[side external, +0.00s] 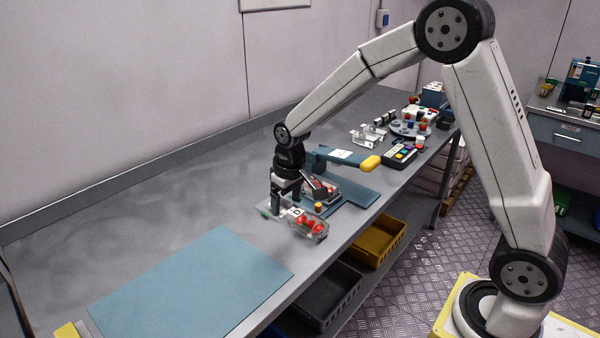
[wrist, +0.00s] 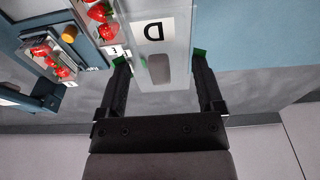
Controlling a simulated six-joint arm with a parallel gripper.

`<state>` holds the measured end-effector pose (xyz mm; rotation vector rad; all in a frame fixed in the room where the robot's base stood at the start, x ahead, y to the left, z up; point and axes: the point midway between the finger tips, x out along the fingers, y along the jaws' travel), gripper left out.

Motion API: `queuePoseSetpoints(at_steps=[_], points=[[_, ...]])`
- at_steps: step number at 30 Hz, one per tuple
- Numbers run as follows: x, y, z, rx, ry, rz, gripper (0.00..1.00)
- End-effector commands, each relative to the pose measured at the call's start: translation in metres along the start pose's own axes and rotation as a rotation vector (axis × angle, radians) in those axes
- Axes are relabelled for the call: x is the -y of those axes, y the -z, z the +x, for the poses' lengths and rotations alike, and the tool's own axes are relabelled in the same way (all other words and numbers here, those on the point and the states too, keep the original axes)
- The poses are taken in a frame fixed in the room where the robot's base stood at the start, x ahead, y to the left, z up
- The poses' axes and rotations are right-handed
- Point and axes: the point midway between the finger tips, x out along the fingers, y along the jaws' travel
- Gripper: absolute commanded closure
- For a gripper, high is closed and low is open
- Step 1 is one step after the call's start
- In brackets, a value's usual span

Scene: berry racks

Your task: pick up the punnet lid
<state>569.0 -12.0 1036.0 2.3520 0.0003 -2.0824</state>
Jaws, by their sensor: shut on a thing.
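The punnet lid (wrist: 180,50) is clear, with a white label marked D, and lies between my two fingers in the wrist view. My gripper (wrist: 158,57) is shut on it, with a green-tipped finger at each side edge. In the side view my gripper (side external: 288,201) points down over the bench, and the lid is small and partly hidden there. A clear punnet with strawberries (side external: 311,228) sits just right of and in front of the gripper; strawberries also show at the top left of the wrist view (wrist: 98,12).
A second strawberry punnet (wrist: 60,60) is on a blue stand with an arm (side external: 345,158) behind the gripper. A blue mat (side external: 190,285) lies empty at the front left. Electronics and a keypad (side external: 405,155) stand at the back right. The bench (side external: 130,215) at left is clear.

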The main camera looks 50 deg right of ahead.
Motion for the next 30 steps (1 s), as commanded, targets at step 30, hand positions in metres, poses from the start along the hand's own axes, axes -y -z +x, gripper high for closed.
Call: queuePoseSetpoints(at_steps=[30], points=[[-0.015, 0.004, -0.001, 0.002, -0.001, 0.004, 0.68]])
